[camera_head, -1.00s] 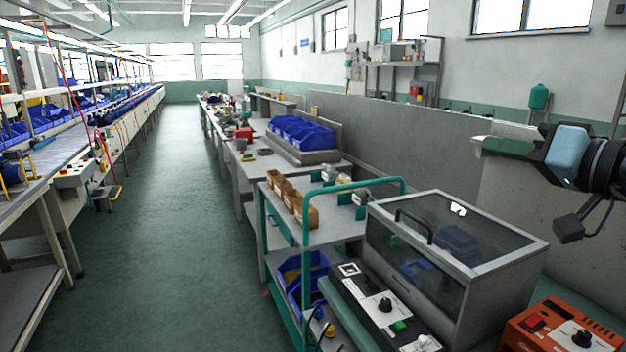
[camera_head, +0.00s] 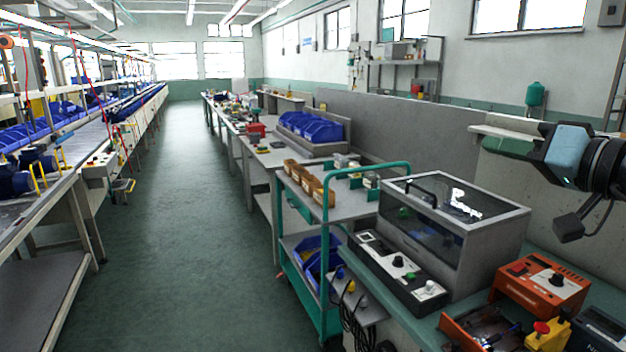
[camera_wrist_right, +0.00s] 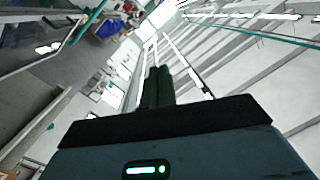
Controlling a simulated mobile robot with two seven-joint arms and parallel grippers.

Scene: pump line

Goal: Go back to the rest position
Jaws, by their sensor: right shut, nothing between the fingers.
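My right gripper (camera_head: 500,141) is raised at the right of the head view, pointing left, with its wrist and arm at the picture's right edge. Its green fingers are together and empty, in front of the grey panel and wall. In the right wrist view the closed fingers (camera_wrist_right: 157,88) stick out past the dark gripper body, with the ceiling and room blurred behind. Nothing touches the right gripper. My left gripper is not in either view.
A bench below holds a clear-lidded grey box (camera_head: 455,225), a control panel (camera_head: 400,275) and an orange unit (camera_head: 540,283). A green-framed cart (camera_head: 330,215) stands beside it. A conveyor line (camera_head: 65,190) runs along the left. The aisle floor (camera_head: 185,230) is clear.

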